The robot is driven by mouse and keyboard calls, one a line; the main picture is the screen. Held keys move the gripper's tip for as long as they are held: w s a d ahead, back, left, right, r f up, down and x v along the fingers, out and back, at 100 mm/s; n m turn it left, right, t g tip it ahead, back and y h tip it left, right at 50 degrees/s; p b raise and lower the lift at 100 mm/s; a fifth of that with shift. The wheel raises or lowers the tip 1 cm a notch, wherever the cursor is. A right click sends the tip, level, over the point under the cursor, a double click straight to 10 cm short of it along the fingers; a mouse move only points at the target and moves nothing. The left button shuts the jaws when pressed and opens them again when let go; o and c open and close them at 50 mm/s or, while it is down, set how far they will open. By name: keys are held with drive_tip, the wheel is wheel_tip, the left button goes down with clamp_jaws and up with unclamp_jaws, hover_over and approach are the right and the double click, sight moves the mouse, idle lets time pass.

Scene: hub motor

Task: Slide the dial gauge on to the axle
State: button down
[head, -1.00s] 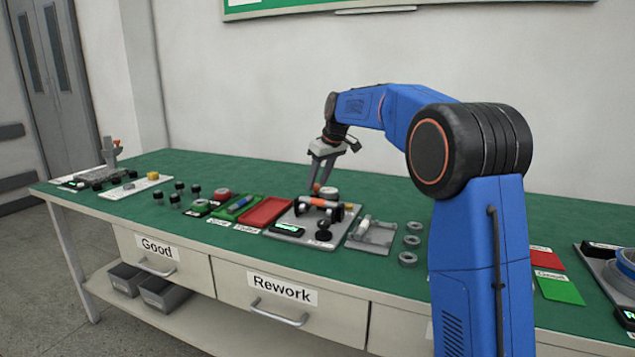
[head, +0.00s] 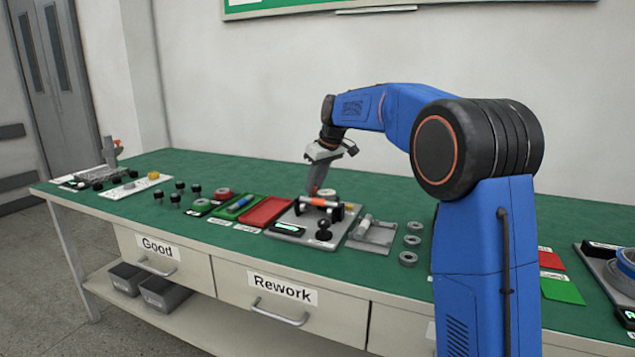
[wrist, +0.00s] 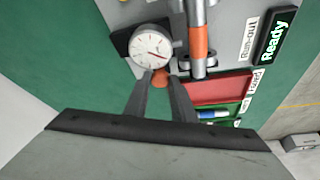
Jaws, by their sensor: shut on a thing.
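The dial gauge (wrist: 152,46) has a round white face with a red needle and sits on a dark block in the wrist view. In the head view the gauge (head: 329,193) is a small pale disc behind the axle. My gripper (wrist: 160,80) is shut on the orange knob at the gauge's near edge; in the head view my gripper (head: 314,190) points down at the fixture. The axle (wrist: 197,40), a grey rod with an orange band, lies just right of the gauge. I cannot tell whether gauge and axle touch.
The axle rests on a grey run-out plate (head: 290,231) with a green "Ready" display (wrist: 274,38). A red tray (head: 266,211) and green tray (head: 237,208) lie left of it. A grey holder (head: 372,234) and several rings (head: 411,241) lie right.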

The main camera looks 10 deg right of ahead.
drive_tip(key=shift+s+a, duration=0.3)
drive_tip(key=shift+s, duration=0.15)
drive_tip(key=c, duration=1.5)
unclamp_jaws()
drive_tip(key=v, duration=1.7)
drive_tip(key=shift+s+r, duration=0.1)
drive_tip(key=shift+r, duration=0.1)
